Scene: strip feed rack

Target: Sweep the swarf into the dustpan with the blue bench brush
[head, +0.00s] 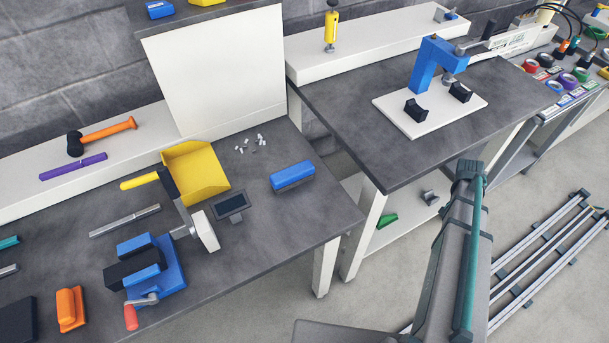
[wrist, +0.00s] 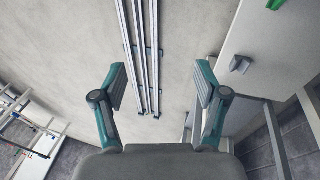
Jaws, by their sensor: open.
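In the head view, the blue bench brush (head: 292,176) lies on the dark left bench top, near its right end. The swarf (head: 252,143) is a loose scatter of small pale bits behind and left of the brush. The yellow dustpan (head: 205,180) lies left of the swarf, its yellow handle pointing left. My arm is right of this bench, over the floor, apart from all three. In the wrist view, my gripper (wrist: 160,87) is open and empty, fingers wide apart above the floor. Brush, swarf and dustpan are outside the wrist view.
A second bench holds a blue clamp fixture (head: 430,65). Long metal strips (head: 550,260) lie low at right. A gap separates the benches.

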